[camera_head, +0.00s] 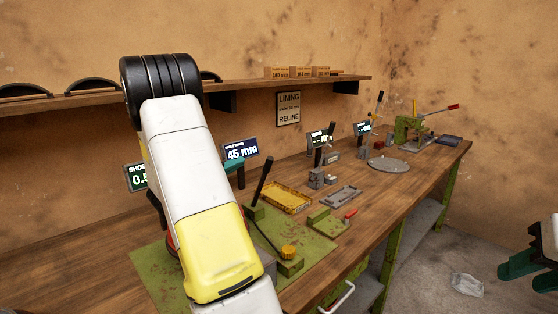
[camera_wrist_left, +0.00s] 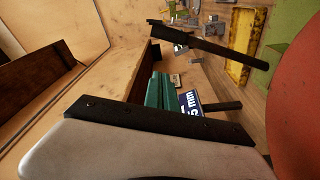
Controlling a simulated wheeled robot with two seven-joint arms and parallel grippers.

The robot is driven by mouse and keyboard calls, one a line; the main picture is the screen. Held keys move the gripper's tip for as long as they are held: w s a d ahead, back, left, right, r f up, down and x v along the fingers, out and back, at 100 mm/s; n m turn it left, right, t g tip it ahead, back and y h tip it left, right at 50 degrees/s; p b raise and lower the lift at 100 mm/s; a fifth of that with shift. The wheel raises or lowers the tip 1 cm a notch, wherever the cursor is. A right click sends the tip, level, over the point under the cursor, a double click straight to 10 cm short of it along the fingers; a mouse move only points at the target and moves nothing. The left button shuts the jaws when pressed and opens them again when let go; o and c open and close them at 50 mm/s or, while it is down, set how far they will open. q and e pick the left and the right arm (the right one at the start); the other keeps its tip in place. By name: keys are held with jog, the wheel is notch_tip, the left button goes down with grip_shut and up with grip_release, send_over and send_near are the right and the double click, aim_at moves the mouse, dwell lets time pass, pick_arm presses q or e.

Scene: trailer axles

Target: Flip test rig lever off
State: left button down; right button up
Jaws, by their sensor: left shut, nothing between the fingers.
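Several upright black levers stand on the bench; no label shows which is the test rig's. The nearest lever (camera_head: 262,180) rises tilted from the green plate (camera_head: 310,247). Others are a middle lever (camera_head: 325,143) and a far lever (camera_head: 376,105). My left gripper (camera_head: 234,165) is mostly hidden behind my forearm, its teal tip showing by the 45 mm display (camera_head: 240,149). In the left wrist view its teal fingers (camera_wrist_left: 161,91) are together and empty, near that display. My right gripper (camera_head: 528,268) is at the right edge, partly cut off, fingers apart and empty, away from the bench.
A yellow tray (camera_head: 287,198), grey blocks, and a round grey plate (camera_head: 388,164) lie on the bench (camera_head: 405,190). A green machine with a red handle (camera_head: 408,127) stands at the far end. A shelf (camera_head: 250,88) runs along the wall. My left forearm hides the bench's left part.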

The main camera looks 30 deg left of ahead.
pick_arm(q)
jog(key=shift+s+a, duration=0.25)
jog(key=shift+s, duration=0.65)
